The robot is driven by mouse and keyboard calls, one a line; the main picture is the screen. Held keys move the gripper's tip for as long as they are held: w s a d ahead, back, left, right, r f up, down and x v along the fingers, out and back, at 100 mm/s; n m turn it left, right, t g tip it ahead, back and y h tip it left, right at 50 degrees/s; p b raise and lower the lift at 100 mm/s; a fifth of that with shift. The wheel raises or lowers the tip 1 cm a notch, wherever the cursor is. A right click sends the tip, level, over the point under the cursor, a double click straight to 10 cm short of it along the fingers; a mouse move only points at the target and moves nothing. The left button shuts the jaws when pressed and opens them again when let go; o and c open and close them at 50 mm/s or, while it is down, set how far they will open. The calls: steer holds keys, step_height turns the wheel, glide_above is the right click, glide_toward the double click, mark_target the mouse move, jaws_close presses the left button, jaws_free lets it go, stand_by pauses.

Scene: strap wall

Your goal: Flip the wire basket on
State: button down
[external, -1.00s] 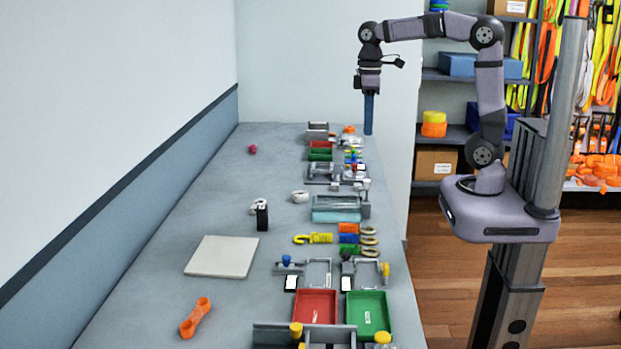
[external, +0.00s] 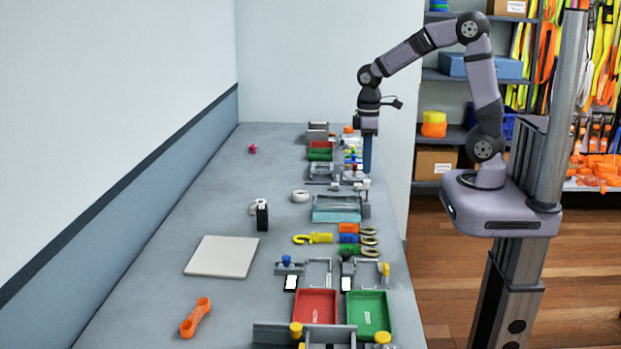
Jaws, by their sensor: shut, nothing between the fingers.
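My gripper (external: 367,169) points straight down at the far right of the bench, its blue fingers shut and empty. The fingertips are low, beside small grey fixtures and colored pieces; whether they touch anything is too small to tell. I cannot make out a wire basket for certain. A clear, teal-bottomed bin (external: 336,215) sits in the middle of the right side of the bench, in front of the gripper. A grey frame-like fixture (external: 320,172) is just left of the fingertips.
Red (external: 315,306) and green (external: 368,312) trays stand at the near right. A white board (external: 222,257), black item (external: 262,217) and orange link (external: 195,318) lie at left. The far left of the bench is mostly clear.

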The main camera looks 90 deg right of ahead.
mark_target(367, 181)
steer(key=shift+f, duration=1.2)
step_height(367, 181, down, 5)
steer(key=shift+r+b, duration=0.2)
steer(key=shift+b, duration=1.05)
steer(key=shift+s+a, duration=0.1)
steer(key=shift+s, duration=0.05)
steer(key=shift+s+r, duration=0.1)
steer(key=shift+r+p, duration=0.35)
steer(key=shift+p, duration=0.25)
steer(key=r+p, duration=0.4)
steer(key=shift+w+r, duration=0.2)
steer(key=shift+r, duration=0.05)
step_height(367, 181, up, 9)
steer(key=b, duration=0.2)
steer(key=shift+r, duration=0.15)
steer(key=shift+w, duration=0.1)
